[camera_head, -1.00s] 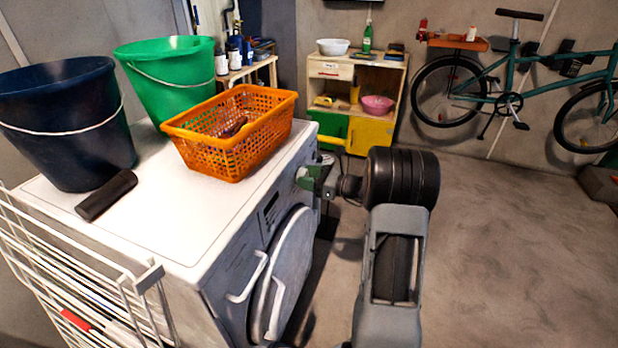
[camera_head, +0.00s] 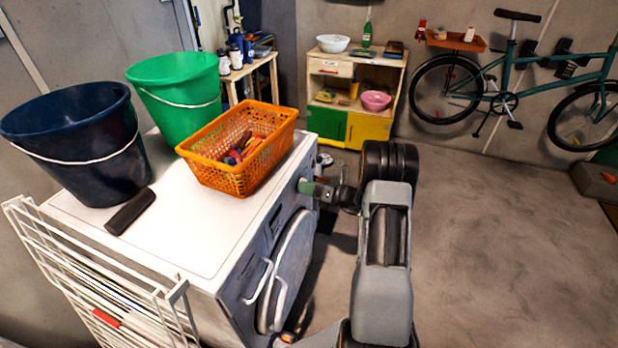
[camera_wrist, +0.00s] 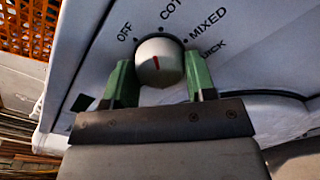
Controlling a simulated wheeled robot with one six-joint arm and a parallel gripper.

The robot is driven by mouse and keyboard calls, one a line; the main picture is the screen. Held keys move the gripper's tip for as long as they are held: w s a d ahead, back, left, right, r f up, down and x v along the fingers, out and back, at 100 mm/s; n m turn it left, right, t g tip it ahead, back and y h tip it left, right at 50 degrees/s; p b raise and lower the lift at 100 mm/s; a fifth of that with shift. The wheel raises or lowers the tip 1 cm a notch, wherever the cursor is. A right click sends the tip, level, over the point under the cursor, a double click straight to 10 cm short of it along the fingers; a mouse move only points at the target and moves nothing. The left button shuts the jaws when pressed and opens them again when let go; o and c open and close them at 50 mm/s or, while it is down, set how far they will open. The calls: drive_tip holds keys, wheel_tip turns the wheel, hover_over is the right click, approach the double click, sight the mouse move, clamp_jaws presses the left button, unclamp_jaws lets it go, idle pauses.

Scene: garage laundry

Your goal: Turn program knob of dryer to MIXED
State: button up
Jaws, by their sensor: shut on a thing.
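The white dryer (camera_head: 180,220) stands at left, its front facing right. Its round program knob (camera_wrist: 160,62) shows in the wrist view, white with a short red mark. The mark points roughly upward, between the printed OFF (camera_wrist: 125,31) and MIXED (camera_wrist: 207,24) labels; the exact setting is hard to tell. A partly cut-off label starting "COT" (camera_wrist: 171,9) is above the knob. My gripper's green fingers (camera_wrist: 160,82) flank the knob left and right, shut on it. In the head view my gripper (camera_head: 311,188) is at the dryer's front panel, hiding the knob.
An orange basket (camera_head: 196,172) with small items, a green bucket (camera_head: 175,95), a navy bucket (camera_head: 75,140) and a dark block (camera_head: 129,211) are on the dryer. A white drying rack (camera_head: 60,262) stands before it. The floor at right is clear.

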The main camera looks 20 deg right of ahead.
drive_tip(key=m+p, duration=0.8)
drive_tip(key=m, duration=0.4)
drive_tip(key=shift+p, duration=0.3)
idle(0.4)
drive_tip(key=o, duration=0.9)
drive_tip(key=b+v, duration=0.1)
drive_tip(key=v, duration=1.3)
